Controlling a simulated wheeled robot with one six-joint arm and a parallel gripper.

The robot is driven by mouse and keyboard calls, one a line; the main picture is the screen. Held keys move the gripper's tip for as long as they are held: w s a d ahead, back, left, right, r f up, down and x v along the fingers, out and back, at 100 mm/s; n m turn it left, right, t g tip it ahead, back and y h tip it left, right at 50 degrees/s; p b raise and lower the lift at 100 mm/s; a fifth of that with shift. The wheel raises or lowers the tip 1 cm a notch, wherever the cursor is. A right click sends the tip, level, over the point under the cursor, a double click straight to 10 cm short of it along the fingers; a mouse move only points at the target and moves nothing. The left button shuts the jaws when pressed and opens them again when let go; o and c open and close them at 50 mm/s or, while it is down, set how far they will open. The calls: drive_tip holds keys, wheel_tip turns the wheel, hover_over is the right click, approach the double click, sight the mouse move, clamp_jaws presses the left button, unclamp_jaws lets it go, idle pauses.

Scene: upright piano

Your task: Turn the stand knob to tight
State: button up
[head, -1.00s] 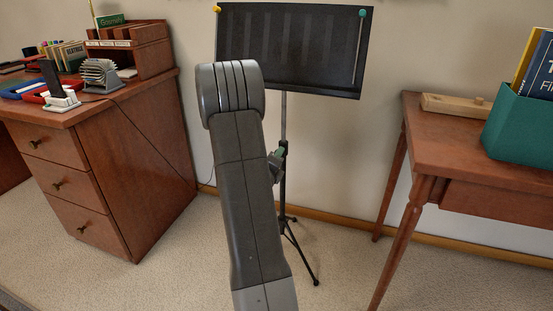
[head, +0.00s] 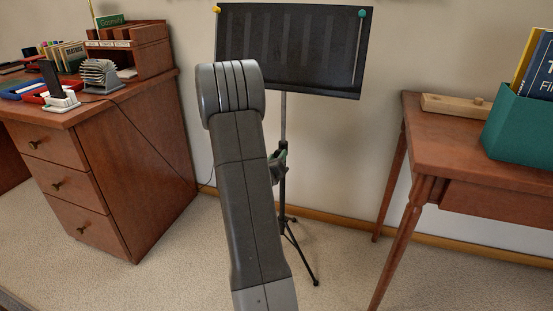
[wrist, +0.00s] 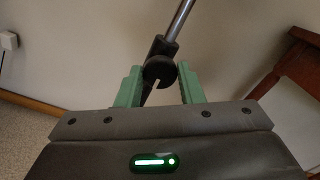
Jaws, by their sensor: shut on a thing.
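The music stand has a black desk (head: 295,50), a thin grey pole (head: 283,118) and dark tripod legs (head: 300,252). In the wrist view the round black stand knob (wrist: 158,70) sits on a dark collar below the shiny pole (wrist: 180,20). A pale line on its face points down and slightly left. My gripper (wrist: 160,78) has green fingers on both sides of the knob and is shut on it. In the head view my gripper (head: 278,160) is at the pole, mostly hidden behind my arm. The knob cannot be made out there.
A wooden desk (head: 120,170) with drawers stands at left. A wooden table (head: 460,150) at right carries a teal box (head: 520,125) and a wooden block (head: 455,105). The wall is close behind the stand. Carpet is clear between the furniture.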

drive_tip(key=shift+f, duration=0.1)
idle(0.3)
drive_tip(key=o, duration=1)
drive_tip(key=p+v, duration=0.1)
drive_tip(key=v, duration=1.3)
drive_tip(key=shift+p, duration=0.4)
drive_tip(key=shift+w, duration=0.2)
drive_tip(key=b+x, duration=0.1)
drive_tip(key=x, duration=1.2)
drive_tip(key=shift+w+d+b, duration=0.15)
drive_tip(key=shift+w+b, duration=0.2)
drive_tip(key=shift+b, duration=0.05)
